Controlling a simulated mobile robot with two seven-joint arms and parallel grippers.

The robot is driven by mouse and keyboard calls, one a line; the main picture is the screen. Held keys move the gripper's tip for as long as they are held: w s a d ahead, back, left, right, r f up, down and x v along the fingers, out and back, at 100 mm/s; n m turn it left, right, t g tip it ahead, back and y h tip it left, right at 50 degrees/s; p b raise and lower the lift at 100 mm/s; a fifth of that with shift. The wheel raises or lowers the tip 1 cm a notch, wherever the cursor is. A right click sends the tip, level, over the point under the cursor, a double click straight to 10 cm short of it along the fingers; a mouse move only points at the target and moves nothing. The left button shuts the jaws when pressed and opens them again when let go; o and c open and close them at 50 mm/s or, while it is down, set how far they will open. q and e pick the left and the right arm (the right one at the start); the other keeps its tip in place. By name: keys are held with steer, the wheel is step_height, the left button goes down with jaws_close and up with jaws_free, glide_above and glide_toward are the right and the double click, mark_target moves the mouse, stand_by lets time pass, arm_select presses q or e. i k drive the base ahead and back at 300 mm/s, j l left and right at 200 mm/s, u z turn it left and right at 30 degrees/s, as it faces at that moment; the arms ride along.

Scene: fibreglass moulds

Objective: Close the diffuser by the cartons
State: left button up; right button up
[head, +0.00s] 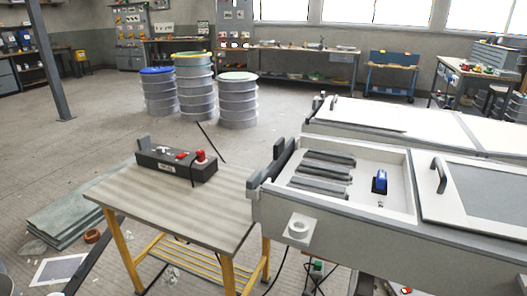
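I see no cartons in the head view, and I cannot tell which thing, if any, is the diffuser. A long white machine (330,226) at the right has an open shallow compartment on top. Dark grey slats (322,172) and a small blue part (380,181) lie in it. To its right is a white panel (446,212) with a grey inset and a black handle (439,177). Neither of my grippers shows in this view.
A yellow-legged table (150,207) carries a dark control box (172,165) with red knobs. Three ribbed drums (238,101) stand behind. Flat slabs (74,217) and scattered debris lie on the floor at left. Open floor (95,130) lies between slabs and drums.

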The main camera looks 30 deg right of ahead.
mark_target(485, 199)
steer(key=k+l+z, duration=0.15)
steer(key=z, duration=2.05)
steer(key=l, duration=0.6)
steer(key=i, duration=0.05)
